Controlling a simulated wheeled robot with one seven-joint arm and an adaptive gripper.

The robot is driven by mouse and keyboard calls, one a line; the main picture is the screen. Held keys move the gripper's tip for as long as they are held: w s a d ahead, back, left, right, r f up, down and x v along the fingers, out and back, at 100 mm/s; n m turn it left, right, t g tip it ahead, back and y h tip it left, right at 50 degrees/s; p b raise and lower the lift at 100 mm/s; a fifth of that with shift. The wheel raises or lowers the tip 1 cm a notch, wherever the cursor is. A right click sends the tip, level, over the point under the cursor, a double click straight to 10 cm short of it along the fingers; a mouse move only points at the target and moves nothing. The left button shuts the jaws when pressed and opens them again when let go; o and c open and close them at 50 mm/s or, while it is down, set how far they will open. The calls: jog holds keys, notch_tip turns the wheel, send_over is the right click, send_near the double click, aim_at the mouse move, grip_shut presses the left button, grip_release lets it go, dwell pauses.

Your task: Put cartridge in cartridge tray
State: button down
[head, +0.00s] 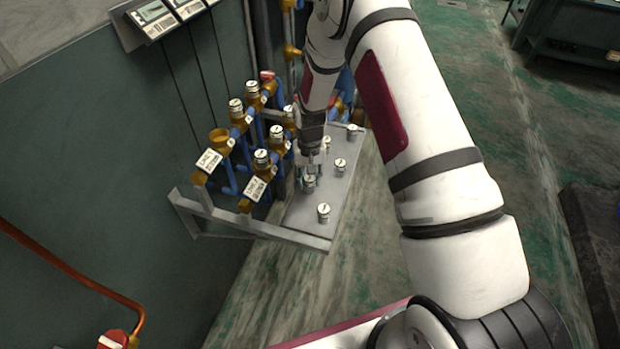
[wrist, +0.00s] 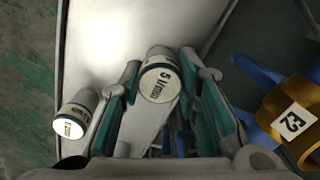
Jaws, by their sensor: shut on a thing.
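The cartridge tray (head: 335,192) is a grey metal plate on the wall frame in the head view; its pale surface also shows in the wrist view (wrist: 95,40). My gripper (head: 312,168) points down over the tray and is shut on a cartridge (head: 309,182). In the wrist view this silver, dark-banded cartridge (wrist: 160,78) sits between the teal finger pads, its labelled end facing the camera. It is at or just above the tray surface; I cannot tell whether it touches. Its lower part is hidden. Other cartridges stand on the tray, one nearer the front edge (head: 323,212).
Left of the tray, brass holders on blue pipes carry several cartridges (head: 262,158). One brass holder (head: 220,140) looks empty. A labelled brass fitting (wrist: 290,120) is at the right in the wrist view. Another cartridge (wrist: 76,113) stands close beside the left finger. A copper pipe (head: 75,272) runs along the wall.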

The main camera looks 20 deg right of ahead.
jog(key=shift+f, duration=0.1)
jog(key=c, duration=1.2)
grip_release()
